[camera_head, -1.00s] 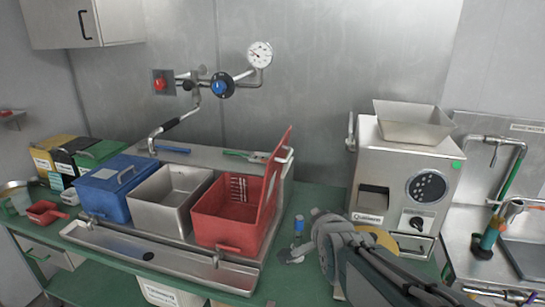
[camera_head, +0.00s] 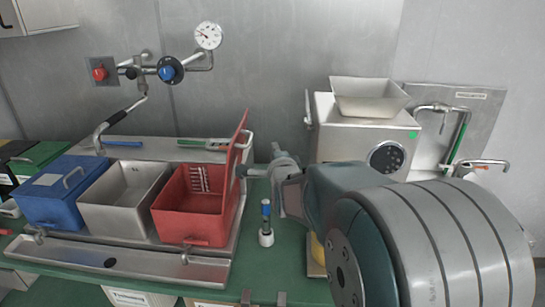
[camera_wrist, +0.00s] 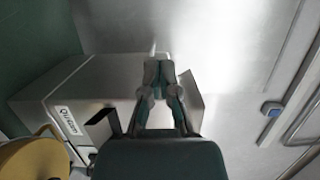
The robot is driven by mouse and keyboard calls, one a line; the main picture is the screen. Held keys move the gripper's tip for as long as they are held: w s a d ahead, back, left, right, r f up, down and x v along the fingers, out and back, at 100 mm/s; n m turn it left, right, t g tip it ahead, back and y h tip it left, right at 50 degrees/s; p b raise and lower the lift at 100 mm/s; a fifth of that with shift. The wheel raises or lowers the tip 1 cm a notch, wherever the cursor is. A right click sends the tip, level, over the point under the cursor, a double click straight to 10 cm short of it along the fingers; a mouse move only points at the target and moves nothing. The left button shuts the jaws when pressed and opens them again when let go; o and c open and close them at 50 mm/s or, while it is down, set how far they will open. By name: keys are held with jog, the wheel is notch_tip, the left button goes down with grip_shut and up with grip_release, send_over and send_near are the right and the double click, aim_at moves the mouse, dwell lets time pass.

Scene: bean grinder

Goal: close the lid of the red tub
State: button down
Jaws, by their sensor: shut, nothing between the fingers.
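The red tub (camera_head: 185,222) is at the right end of the row of tubs on the counter. Its red lid (camera_head: 237,160) stands nearly upright along the tub's right edge, so the tub is open. A pale handle (camera_head: 248,140) is on the lid's outer side. In the wrist view the fingers of my gripper (camera_wrist: 159,70) are shut together and empty. The tub and lid do not show in the wrist view.
A steel tub (camera_head: 122,205) and a closed blue tub (camera_head: 55,195) stand left of the red one. A grinder (camera_head: 345,135) stands behind my arm. A small blue-and-white bottle (camera_head: 266,228) stands on the green counter in front of my gripper.

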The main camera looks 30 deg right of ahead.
jog(key=w+a, duration=0.2)
jog(key=w, duration=0.2)
jog(key=shift+w+a, duration=0.3)
jog(key=shift+a, duration=0.1)
